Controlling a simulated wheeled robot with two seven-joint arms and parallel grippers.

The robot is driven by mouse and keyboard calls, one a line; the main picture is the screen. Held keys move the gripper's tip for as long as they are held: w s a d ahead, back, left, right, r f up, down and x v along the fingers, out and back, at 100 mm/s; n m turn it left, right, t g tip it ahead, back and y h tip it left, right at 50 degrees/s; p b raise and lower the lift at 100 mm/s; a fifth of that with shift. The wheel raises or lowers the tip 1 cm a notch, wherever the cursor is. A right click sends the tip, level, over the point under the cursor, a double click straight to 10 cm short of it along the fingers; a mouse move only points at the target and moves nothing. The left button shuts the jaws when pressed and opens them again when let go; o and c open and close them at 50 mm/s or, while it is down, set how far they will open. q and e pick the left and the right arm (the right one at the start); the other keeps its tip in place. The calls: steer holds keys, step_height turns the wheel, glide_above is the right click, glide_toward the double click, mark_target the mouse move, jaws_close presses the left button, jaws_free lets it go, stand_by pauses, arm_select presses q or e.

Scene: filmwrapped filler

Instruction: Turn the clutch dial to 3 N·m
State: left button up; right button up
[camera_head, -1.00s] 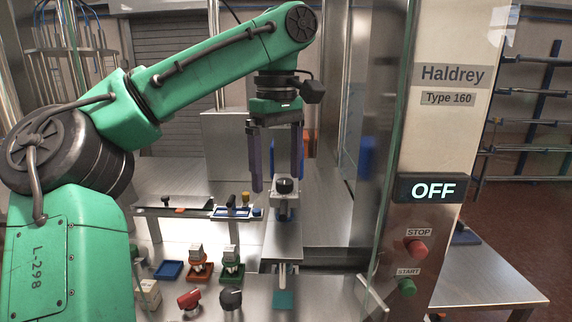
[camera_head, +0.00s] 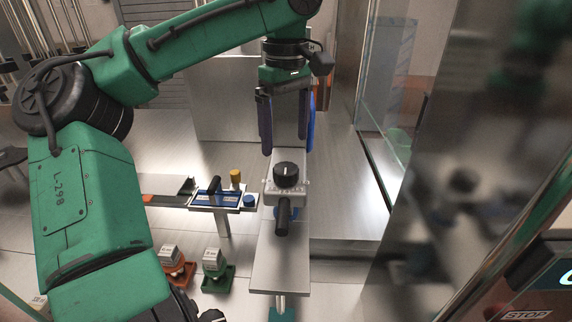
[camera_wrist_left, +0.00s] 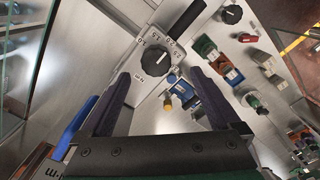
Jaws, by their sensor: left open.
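The clutch dial (camera_head: 287,174) is a black round knob with a pale pointer line, on a light metal block (camera_head: 286,198) with a black handle (camera_head: 283,216) in front. My left gripper (camera_head: 285,146) points down with dark purple fingers spread, just above and behind the dial in the head view. In the left wrist view its fingers (camera_wrist_left: 158,74) stand either side of the dial, apparently not touching it. My right gripper is not in view.
A blue tool rest (camera_head: 214,198) with a yellow knob (camera_head: 235,176) stands left of the block. Green (camera_head: 215,268) and orange (camera_head: 177,268) holders stand front left. A glass pane (camera_head: 385,110) and a steel panel (camera_head: 440,150) close off the right.

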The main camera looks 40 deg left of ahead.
mark_target(286, 167)
arm_select(q)
steer(key=f, duration=0.2)
steer(key=w+a+f, duration=0.1)
steer(key=f, duration=0.5)
steer(key=shift+w+a+p, duration=0.15)
steer(key=shift+w+p, duration=0.05)
steer(key=shift+p, duration=0.2)
steer(key=shift+f, duration=0.2)
steer(key=shift+s+d+r, duration=0.1)
steer(key=shift+s+d, duration=0.2)
steer(key=shift+c, duration=0.9)
steer(key=c, duration=1.2)
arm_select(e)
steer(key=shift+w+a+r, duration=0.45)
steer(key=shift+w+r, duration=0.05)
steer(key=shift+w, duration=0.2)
